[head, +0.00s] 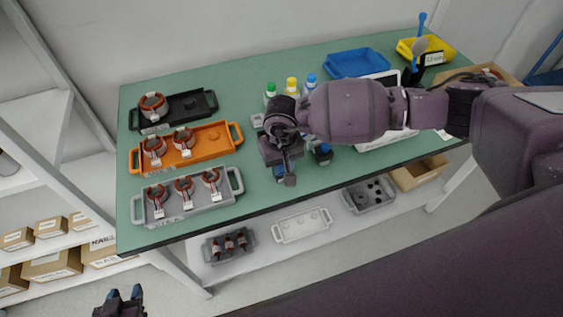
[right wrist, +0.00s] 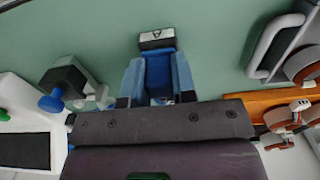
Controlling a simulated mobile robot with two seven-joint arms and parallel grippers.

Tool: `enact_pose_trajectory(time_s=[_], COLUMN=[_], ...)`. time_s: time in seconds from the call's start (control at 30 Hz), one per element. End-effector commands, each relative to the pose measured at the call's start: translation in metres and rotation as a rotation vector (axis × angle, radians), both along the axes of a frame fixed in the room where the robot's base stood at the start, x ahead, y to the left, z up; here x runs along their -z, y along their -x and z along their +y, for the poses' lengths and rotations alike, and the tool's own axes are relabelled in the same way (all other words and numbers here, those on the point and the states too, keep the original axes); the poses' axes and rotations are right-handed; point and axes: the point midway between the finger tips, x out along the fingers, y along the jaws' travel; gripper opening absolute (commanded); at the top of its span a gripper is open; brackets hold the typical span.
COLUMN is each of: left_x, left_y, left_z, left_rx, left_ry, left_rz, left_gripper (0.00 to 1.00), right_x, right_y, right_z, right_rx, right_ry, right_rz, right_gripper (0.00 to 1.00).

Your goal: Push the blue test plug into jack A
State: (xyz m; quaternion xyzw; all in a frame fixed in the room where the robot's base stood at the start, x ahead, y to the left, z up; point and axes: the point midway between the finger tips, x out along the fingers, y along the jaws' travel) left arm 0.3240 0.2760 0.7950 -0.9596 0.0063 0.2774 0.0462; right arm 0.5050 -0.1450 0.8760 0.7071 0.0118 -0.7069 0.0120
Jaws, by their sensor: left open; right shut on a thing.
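My right gripper (head: 286,168) is low over the front edge of the green table. In the right wrist view its two blue fingers (right wrist: 158,84) are shut on the blue test plug (right wrist: 158,68). My left gripper (head: 121,301) is open and empty at the bottom left, away from the table.
A dark block with a blue round part (right wrist: 55,95) stands beside the gripper, near a white box with a dark screen (right wrist: 25,148). Orange (head: 217,134), grey (head: 233,180) and black (head: 205,99) trays sit at left. Bottles (head: 292,84) stand behind the arm.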

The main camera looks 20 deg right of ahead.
Motion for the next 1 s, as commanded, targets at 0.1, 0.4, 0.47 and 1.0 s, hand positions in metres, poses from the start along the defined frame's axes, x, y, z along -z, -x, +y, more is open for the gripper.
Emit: enact_pose_trajectory(time_s=[0.1,0.4,0.47,1.0], left_x=[0.0032,0.0043,0.0043,0.0037], left_y=[0.0017,0.0029,0.0029,0.0014], left_z=[0.0001,0.0003,0.0004,0.0001], left_rx=[0.0,-0.001,-0.002,0.0], left_ry=[0.0,0.001,0.0,0.0], left_rz=[0.004,0.007,0.007,0.004], left_gripper=[0.43,0.43,0.43,0.43], right_x=[0.0022,0.0022,0.0022,-0.004], right_y=[0.0001,0.0,-0.0001,-0.0006], right_z=[0.0,0.0,0.0001,-0.0001], right_rx=[0.0,0.0,0.0,-0.001], right_ry=[0.0,0.0,0.0,0.0], right_rz=[0.0,0.0,0.0,-0.001], right_gripper=[0.02,0.02,0.31,0.55])
